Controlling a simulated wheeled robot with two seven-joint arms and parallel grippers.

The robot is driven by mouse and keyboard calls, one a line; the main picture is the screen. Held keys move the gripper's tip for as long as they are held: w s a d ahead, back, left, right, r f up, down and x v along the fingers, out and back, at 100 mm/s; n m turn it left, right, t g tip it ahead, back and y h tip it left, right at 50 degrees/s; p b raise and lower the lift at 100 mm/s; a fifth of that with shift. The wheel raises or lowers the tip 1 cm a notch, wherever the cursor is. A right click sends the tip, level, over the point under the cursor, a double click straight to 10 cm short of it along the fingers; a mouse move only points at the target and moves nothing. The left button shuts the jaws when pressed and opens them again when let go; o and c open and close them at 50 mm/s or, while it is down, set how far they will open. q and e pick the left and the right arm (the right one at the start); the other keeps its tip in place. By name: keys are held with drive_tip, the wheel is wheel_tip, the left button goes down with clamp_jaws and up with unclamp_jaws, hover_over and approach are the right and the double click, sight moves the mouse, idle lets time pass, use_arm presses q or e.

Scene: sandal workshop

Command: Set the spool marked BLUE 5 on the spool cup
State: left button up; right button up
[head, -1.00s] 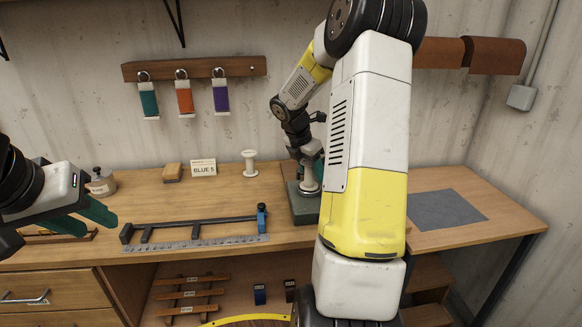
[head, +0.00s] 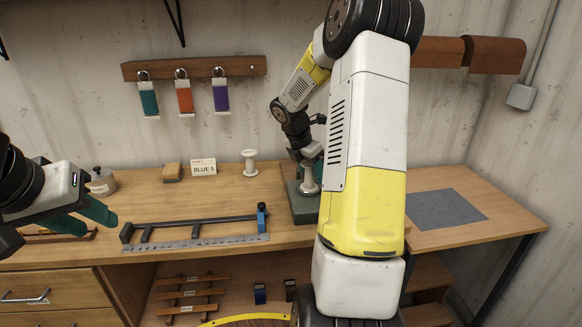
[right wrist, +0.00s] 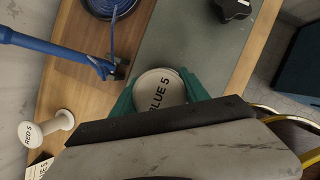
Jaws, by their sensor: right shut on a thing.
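The spool marked BLUE 5 (right wrist: 160,90) is white, with its lettered end facing the camera in the right wrist view. My right gripper (right wrist: 160,88) has its green fingers shut on it, one on each side. In the head view the white spool (head: 309,178) appears upright over a grey-green base (head: 303,208), partly hidden by my right arm. I cannot make out the spool cup, nor whether the spool touches anything beneath. My left gripper (head: 90,217) is at the far left above the bench, with green fingers apart and nothing between them.
A white spool marked RED 5 (right wrist: 45,127) stands on the bench; the head view shows it (head: 250,163) by the BLUE 5 card (head: 203,167). A ruler fixture (head: 195,230) lies in front. A blue rod (right wrist: 55,48) is close to the held spool. A grey mat (head: 447,209) lies clear at right.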

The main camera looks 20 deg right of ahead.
drive_tip(key=shift+f, duration=0.2)
drive_tip(key=o, duration=1.1)
drive_tip(key=shift+c, duration=0.2)
drive_tip(key=v, duration=1.1)
